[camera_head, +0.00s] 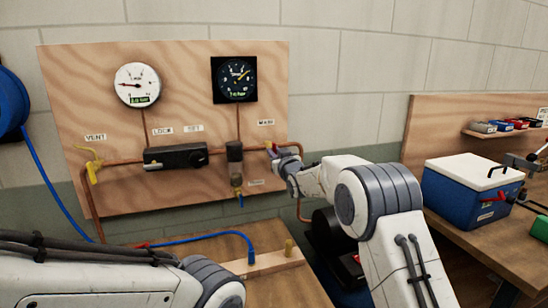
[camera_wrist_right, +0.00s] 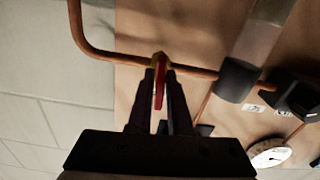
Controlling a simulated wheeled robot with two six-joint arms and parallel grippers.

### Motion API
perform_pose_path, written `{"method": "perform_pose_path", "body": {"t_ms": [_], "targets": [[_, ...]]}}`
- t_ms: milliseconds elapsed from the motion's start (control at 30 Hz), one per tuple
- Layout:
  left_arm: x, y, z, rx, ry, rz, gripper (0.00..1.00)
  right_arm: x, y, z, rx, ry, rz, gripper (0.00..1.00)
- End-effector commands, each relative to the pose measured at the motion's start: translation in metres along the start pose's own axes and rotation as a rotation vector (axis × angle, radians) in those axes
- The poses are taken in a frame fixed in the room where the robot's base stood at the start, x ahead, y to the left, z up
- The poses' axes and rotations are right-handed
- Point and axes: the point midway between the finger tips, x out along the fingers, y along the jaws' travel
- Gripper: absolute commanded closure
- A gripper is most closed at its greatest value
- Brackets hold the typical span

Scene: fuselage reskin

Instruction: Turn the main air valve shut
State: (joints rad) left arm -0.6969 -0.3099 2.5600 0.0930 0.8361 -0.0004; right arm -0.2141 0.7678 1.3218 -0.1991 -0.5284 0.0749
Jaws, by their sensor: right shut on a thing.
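The main air valve (camera_wrist_right: 160,58) is a brass body on the copper pipe, with a red lever (camera_wrist_right: 159,92). In the head view the valve (camera_head: 269,146) sits at the right of the wooden panel, under a label that seems to read MAIN. My right gripper (camera_head: 277,151) is at the valve, and its fingers hide most of the lever there. In the right wrist view my right gripper (camera_wrist_right: 160,76) is shut on the red lever, with one dark finger on each side. I cannot tell the lever's exact angle. My left gripper is out of view.
The panel (camera_head: 215,65) carries a white gauge (camera_head: 138,85), a dark gauge (camera_head: 235,79), a black regulator box (camera_head: 175,157), a filter (camera_head: 235,160) and a yellow vent valve (camera_head: 91,165). A blue cooler (camera_head: 465,195) stands on the right bench. A blue hose (camera_head: 195,238) lies on the near bench.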

Motion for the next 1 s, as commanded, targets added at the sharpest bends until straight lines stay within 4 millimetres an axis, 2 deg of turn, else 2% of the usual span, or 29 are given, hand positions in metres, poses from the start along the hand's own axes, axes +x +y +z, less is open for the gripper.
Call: {"method": "perform_pose_path", "body": {"t_ms": [300,800,833,867,1000], "targets": [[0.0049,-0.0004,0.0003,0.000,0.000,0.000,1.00,-0.0001,-0.0004,0.0029,0.099,-0.006,0.000,1.00],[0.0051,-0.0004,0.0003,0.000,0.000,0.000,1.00,-0.0001,-0.0006,0.0028,0.114,-0.006,-0.001,1.00],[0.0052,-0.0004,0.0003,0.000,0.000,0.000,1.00,-0.0001,-0.0006,0.0027,0.114,-0.006,-0.001,0.71],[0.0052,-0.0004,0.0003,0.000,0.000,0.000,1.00,0.0000,-0.0006,0.0026,0.114,-0.006,-0.001,0.60],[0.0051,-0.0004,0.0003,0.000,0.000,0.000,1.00,0.0000,-0.0004,0.0017,0.113,-0.004,0.000,0.57]]}}
